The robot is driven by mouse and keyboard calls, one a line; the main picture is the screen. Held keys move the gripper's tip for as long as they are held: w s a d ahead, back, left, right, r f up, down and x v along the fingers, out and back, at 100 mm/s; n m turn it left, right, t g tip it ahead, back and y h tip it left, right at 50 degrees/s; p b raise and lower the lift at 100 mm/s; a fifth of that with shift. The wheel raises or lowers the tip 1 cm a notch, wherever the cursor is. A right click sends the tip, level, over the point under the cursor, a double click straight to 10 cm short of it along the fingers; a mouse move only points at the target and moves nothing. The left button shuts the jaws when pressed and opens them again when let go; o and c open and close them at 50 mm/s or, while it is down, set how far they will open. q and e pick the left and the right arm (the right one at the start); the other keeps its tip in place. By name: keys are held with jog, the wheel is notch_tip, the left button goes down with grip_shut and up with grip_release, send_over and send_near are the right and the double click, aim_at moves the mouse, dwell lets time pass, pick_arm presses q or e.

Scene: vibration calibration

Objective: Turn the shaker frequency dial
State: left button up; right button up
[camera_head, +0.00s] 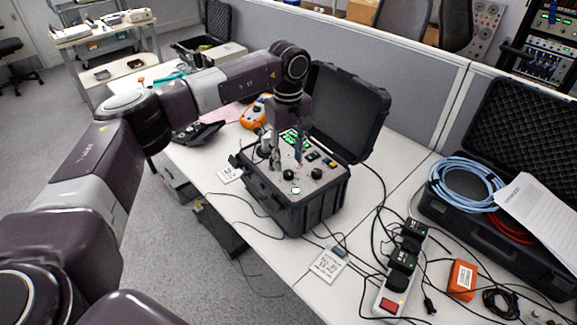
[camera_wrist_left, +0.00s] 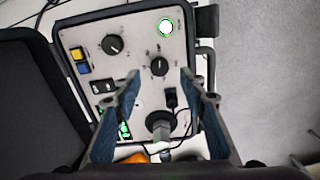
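The shaker unit is a black open case (camera_head: 292,212) on the table, with a light panel facing up. Two black dials sit on the panel: a larger one (camera_wrist_left: 112,44) and a smaller one (camera_wrist_left: 158,66); both also show in the head view. I cannot read which is the frequency dial. My left gripper (camera_head: 285,160) points down over the panel. In the left wrist view its two fingers (camera_wrist_left: 160,84) are apart with nothing held. The smaller dial lies just beyond the fingertips, between their lines; contact is not visible. My right gripper is not in view.
The panel also has a green-ringed round part (camera_wrist_left: 166,27), a yellow button (camera_wrist_left: 76,54), green displays (camera_wrist_left: 125,130) and a round black part (camera_wrist_left: 160,122) with a cable. The raised lid (camera_head: 348,112) stands behind. A power strip (camera_head: 390,295) and cables lie to the right.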

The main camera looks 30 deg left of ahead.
aim_at(288, 172)
pick_arm(q)
jog(key=shift+f+p, duration=0.35)
jog(key=shift+f, duration=1.75)
grip_shut()
